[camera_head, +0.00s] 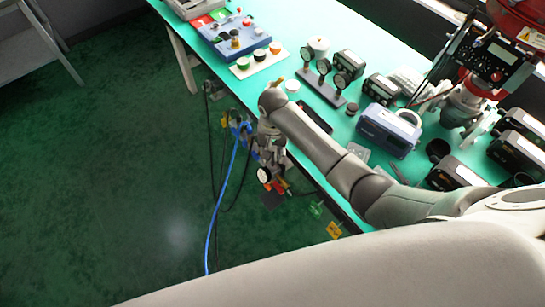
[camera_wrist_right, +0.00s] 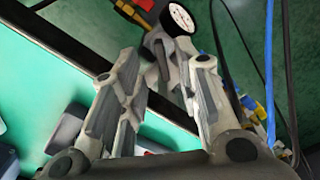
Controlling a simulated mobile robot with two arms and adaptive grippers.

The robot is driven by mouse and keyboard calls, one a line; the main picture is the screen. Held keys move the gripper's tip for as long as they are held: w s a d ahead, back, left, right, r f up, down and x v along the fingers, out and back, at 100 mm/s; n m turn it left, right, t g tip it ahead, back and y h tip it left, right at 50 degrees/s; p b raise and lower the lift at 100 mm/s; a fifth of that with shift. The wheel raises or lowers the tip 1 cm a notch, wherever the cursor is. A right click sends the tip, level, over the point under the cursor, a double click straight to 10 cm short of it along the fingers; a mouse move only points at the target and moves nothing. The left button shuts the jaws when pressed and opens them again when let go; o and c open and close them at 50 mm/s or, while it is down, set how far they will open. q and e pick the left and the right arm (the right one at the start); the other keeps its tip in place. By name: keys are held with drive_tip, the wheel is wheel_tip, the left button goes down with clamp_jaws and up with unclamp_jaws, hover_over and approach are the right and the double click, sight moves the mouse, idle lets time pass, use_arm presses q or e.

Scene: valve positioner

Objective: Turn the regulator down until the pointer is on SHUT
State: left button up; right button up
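My right gripper (camera_head: 270,146) points down beside the table's near edge, just above a regulator assembly with a round white-faced gauge (camera_head: 264,174). The gauge also shows at the top of the right wrist view (camera_wrist_right: 181,18); its markings are too small to read. In that view the right gripper's two fingers (camera_wrist_right: 165,85) stand apart. A grey part, apparently of the regulator, shows beyond and between their tips; contact is unclear. The regulator's pointer and the SHUT mark cannot be made out. My left gripper is not in view.
The green table (camera_head: 300,35) holds gauges on a stand (camera_head: 322,85), black-fronted instruments, a blue-grey case (camera_head: 388,131) and a red valve actuator (camera_head: 520,20). A blue hose (camera_head: 222,200) and dark cables hang beside the gripper. Green floor lies open at left.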

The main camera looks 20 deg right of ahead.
sight(273, 159)
wheel_tip(273, 159, down, 3)
drive_tip(key=shift+w+f, duration=0.1)
drive_tip(key=shift+w, duration=0.05)
drive_tip(key=shift+f, duration=0.85)
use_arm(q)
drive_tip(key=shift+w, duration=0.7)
use_arm(e)
clamp_jaws()
